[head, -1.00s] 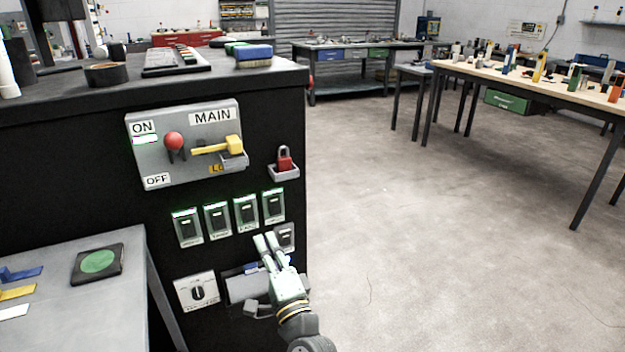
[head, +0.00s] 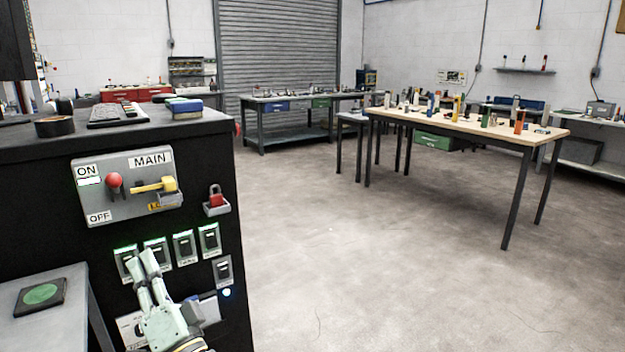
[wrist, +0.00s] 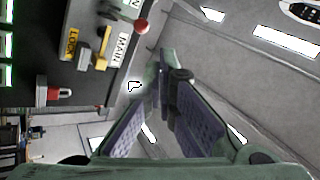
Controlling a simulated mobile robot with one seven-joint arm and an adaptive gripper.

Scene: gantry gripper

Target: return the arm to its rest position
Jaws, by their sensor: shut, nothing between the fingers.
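My gripper (head: 146,262) is at the lower left of the head view, in front of the black cabinet (head: 50,200). Its pale green fingers point up, overlapping the lower part of the switch row in the picture. It is shut and holds nothing. In the wrist view the fingers of my gripper (wrist: 168,62) come together at their tips. That view shows the MAIN panel (wrist: 122,25) turned on its side, at the upper left. I cannot tell the exact gap between fingers and cabinet.
The cabinet front carries a MAIN panel (head: 130,207) with a red knob and yellow lever, a red padlock (head: 216,199), and several switches. A grey side table (head: 75,320) stands at the lower left. Open floor (head: 350,250) lies to the right, before the wooden table (head: 460,124).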

